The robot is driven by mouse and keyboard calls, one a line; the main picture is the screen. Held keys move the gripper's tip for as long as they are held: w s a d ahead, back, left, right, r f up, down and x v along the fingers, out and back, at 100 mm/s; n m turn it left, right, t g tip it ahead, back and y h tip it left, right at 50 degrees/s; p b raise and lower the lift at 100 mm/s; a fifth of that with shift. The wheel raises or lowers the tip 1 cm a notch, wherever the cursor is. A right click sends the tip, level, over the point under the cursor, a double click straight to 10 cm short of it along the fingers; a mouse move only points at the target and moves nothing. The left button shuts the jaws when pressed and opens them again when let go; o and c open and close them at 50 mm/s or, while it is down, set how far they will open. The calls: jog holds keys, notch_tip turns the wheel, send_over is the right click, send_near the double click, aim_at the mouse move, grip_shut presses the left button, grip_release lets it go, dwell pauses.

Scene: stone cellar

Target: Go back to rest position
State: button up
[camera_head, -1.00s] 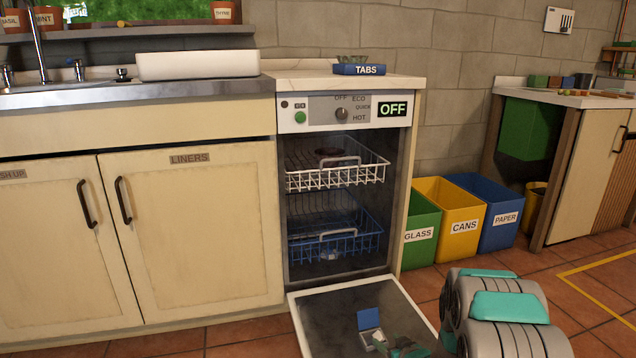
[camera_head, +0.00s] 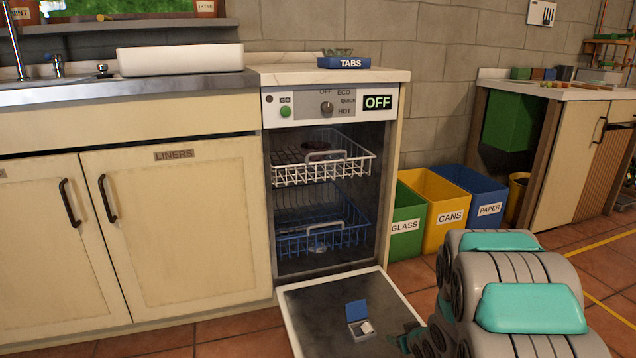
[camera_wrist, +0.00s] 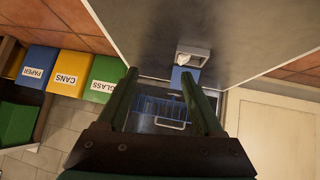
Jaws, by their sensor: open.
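My gripper (camera_wrist: 158,92) is open in the wrist view, its two green fingers apart with nothing between them. In the head view only a bit of it shows, low beside the open dishwasher door (camera_head: 310,318), and my arm covers the rest. A small tablet holder with a blue lid (camera_head: 357,310) lies on the inner face of the door; its pale compartment holds something white. It also shows in the wrist view (camera_wrist: 194,55), beyond the right finger and apart from it. The dishwasher (camera_head: 391,200) has its door down and its panel reads OFF.
Inside are a white upper rack (camera_head: 330,175) and a blue lower rack (camera_head: 320,240). Glass (camera_head: 406,228), cans (camera_head: 450,218) and paper (camera_head: 490,210) bins stand right of it. A blue TABS box (camera_head: 343,62) sits on the counter. Floor shows at the lower left.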

jog(key=s+d+r+m+g+h, duration=0.1)
jog(key=s+r+g, duration=0.2)
jog(key=s+r, duration=0.4)
jog(key=s+r+m+g+h, duration=0.1)
jog(key=s+r+g+h, duration=0.3)
jog(key=s, duration=0.6)
jog(key=s+a+r+m+g+y, duration=0.15)
jog(key=s+a+r, duration=0.25)
jog(key=s, duration=0.9)
jog(key=s+a+r+g+y, duration=0.3)
jog(key=s+a+r, duration=0.15)
jog(key=s, duration=0.75)
notch_tip(320, 180, up, 12)
jog(key=p, duration=1.2)
jog(key=shift+s+d+r, duration=0.2)
jog(key=shift+r, duration=0.05)
jog(key=shift+h, duration=0.25)
